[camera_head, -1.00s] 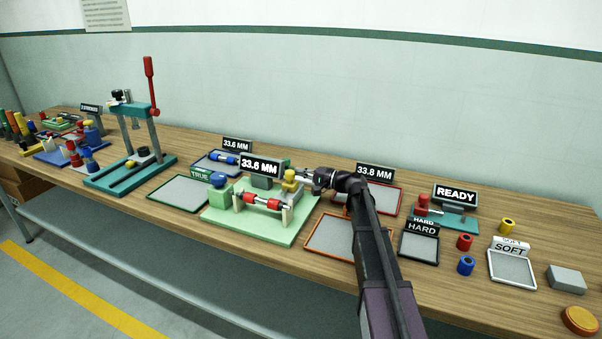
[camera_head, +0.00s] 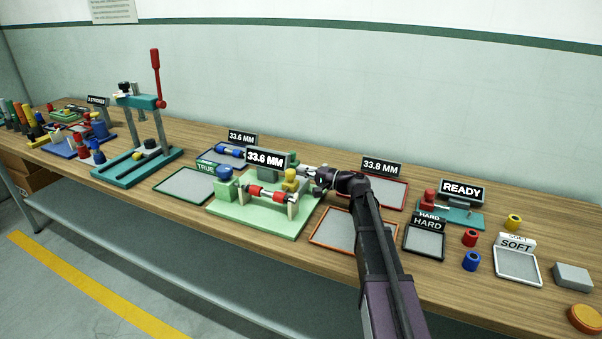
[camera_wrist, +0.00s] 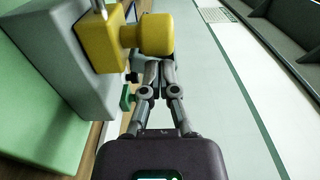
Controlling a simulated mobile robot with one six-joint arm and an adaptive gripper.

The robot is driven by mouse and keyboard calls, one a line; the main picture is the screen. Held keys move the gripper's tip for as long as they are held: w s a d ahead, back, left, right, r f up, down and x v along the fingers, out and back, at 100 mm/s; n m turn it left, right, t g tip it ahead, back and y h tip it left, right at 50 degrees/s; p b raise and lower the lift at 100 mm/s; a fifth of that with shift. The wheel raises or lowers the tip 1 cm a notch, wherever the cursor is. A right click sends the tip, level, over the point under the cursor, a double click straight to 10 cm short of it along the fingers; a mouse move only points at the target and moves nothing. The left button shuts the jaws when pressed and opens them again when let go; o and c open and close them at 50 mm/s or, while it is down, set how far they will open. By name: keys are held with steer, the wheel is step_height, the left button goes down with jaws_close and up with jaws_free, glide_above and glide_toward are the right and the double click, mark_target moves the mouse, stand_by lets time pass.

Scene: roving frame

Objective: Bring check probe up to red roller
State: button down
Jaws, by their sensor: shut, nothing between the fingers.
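The red roller (camera_head: 270,193) lies across supports on a pale green fixture (camera_head: 240,219). A yellow knobbed piece (camera_head: 291,183), which may be the check probe, stands at the fixture's right end, behind the roller's right end. In the wrist view it is a yellow block with a round knob (camera_wrist: 156,34). My gripper (camera_head: 312,176) is just right of this piece. In the wrist view my gripper (camera_wrist: 156,66) is shut and empty, its fingertips close by the knob; I cannot tell if they touch. The roller is not seen in the wrist view.
A 33.6 MM sign (camera_head: 265,158) stands behind the fixture. An orange-rimmed tray (camera_head: 333,232) lies under and beside my arm, and a red-rimmed tray (camera_head: 390,193) is behind it. A teal press (camera_head: 140,165) stands left. Loose collars and trays are at right.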

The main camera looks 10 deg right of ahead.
steer(key=shift+w+d, duration=0.35)
steer(key=shift+w, duration=0.05)
steer(key=d, duration=0.1)
steer(key=w+d, duration=0.1)
steer(key=shift+w+d, duration=0.15)
steer(key=shift+d, duration=0.2)
steer(key=v, duration=0.9)
steer(key=shift+d, duration=0.1)
